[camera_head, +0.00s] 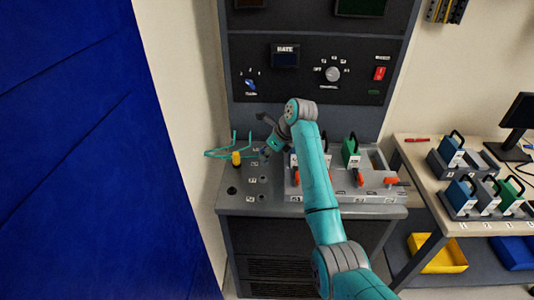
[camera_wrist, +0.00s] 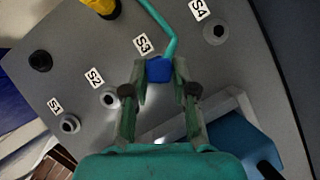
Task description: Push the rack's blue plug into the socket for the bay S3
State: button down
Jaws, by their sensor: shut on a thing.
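My gripper (camera_wrist: 160,84) is shut on the blue plug (camera_wrist: 158,70), with a teal cable (camera_wrist: 171,38) running up from it. The plug is beside the S3 label (camera_wrist: 142,44) and in line with the row of sockets. It covers the spot where the S3 socket would be, so I cannot tell whether it is in or just above. The sockets by S1 (camera_wrist: 69,124), S2 (camera_wrist: 110,98) and S4 (camera_wrist: 215,32) show bare. In the head view my gripper (camera_head: 266,152) is over the left part of the grey bench top, and the plug is hidden.
A yellow plug (camera_head: 236,158) stands on the bench left of my gripper, with the teal cable (camera_head: 215,153) near it. A rack with orange handles (camera_head: 360,179) and a green block (camera_head: 350,152) stands right of my arm.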

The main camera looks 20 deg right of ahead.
jog(key=shift+f, duration=0.2)
jog(key=c, duration=0.8)
grip_release()
jog(key=shift+c, duration=0.2)
jog(key=shift+r, duration=0.15)
jog(key=v, duration=1.1)
jog(key=shift+s+d+r, duration=0.15)
jog(key=shift+s+r, duration=0.05)
jog(key=shift+r, duration=0.1)
